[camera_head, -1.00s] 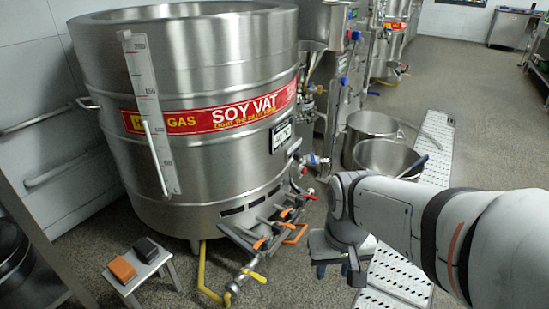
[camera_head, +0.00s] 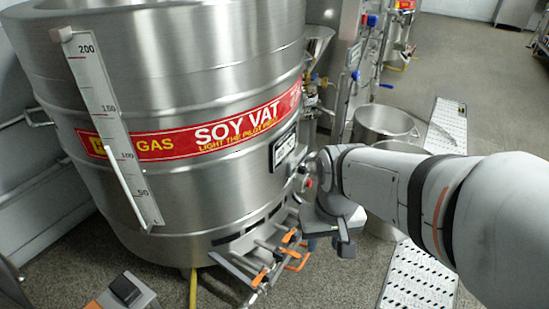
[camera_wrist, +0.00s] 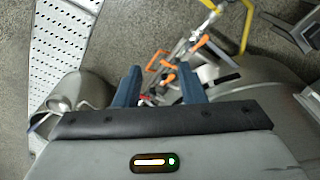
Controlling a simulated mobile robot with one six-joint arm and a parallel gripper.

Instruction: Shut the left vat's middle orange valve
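The large steel soy vat (camera_head: 190,80) fills the left of the head view, with its valve manifold low at the front right. Orange handles show there: an upper one (camera_head: 289,236), an angled orange loop (camera_head: 298,261) and a lower one (camera_head: 259,277). Which is the middle valve is hard to tell. In the wrist view, orange handles (camera_wrist: 168,77) and the loop (camera_wrist: 155,63) appear between and just beyond my fingertips; another orange handle (camera_wrist: 199,42) is farther up. My gripper (camera_wrist: 159,68) is open and empty, its blue fingers apart. In the head view, my gripper (camera_head: 325,243) hangs right of the manifold, apart from it.
A red knob (camera_head: 308,182) is on the vat's side near my wrist. Steel pots (camera_head: 380,122) stand behind my arm. A perforated floor strip (camera_head: 415,280) lies at right. A yellow hose (camera_wrist: 247,25) shows in the wrist view.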

